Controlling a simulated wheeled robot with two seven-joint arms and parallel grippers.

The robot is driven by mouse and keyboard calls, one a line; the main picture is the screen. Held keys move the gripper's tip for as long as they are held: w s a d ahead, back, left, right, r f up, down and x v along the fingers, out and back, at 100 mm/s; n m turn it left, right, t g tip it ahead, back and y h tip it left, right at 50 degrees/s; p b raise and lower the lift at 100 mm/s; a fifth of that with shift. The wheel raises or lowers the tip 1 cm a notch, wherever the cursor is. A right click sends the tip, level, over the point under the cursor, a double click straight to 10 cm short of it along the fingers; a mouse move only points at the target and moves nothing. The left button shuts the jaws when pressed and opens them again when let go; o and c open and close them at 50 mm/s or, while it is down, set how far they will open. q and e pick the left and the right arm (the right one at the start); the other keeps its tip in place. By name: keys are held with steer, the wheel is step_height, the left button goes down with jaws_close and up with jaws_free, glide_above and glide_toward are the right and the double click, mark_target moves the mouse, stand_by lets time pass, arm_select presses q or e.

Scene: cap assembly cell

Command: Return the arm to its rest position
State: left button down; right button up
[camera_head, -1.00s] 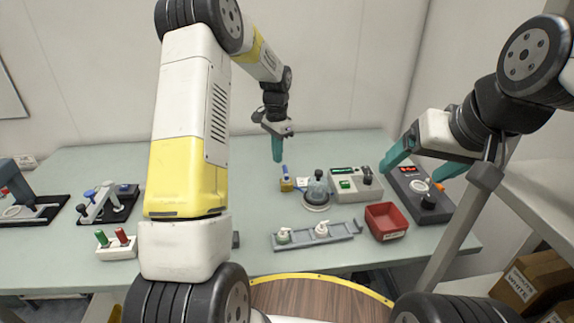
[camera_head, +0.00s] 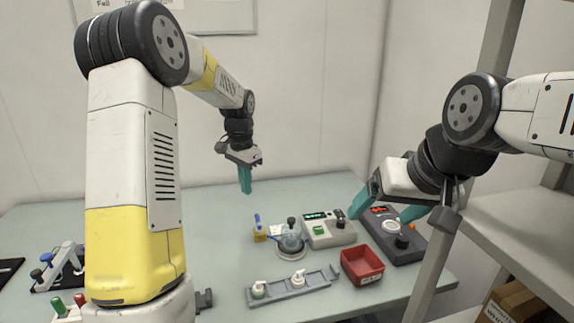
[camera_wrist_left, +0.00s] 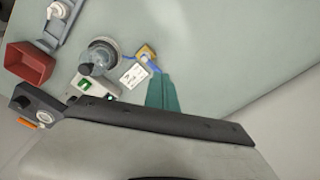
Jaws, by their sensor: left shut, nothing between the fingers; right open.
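My left gripper (camera_head: 245,180) has teal fingers pressed together with nothing between them. It hangs pointing down above the bench, behind and left of the small yellow item (camera_head: 260,234). In the left wrist view, the shut teal fingers (camera_wrist_left: 162,92) show over the bench near a yellow block (camera_wrist_left: 146,53) and a white label card (camera_wrist_left: 134,75). My right gripper (camera_head: 385,212) is open, its teal fingers spread apart and empty above the grey device with a red display (camera_head: 380,211) at the right of the bench.
A red bin (camera_head: 362,266), a grey rack (camera_head: 292,290) with two white pump caps, a clear-domed fixture (camera_head: 291,244) and a device with a green display (camera_head: 328,230) stand on the bench. A shelf post (camera_head: 432,262) rises near my right arm. The bench's back left is clear.

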arm_select(q)
steer(key=s+r+n+t, duration=0.2)
steer(key=s+r+n, duration=0.1)
steer(key=s+r, duration=0.9)
steer(key=s+d+n+t+h, duration=0.2)
steer(key=s+n+t, duration=0.1)
steer(key=s, duration=1.4)
steer(key=shift+n, duration=0.6)
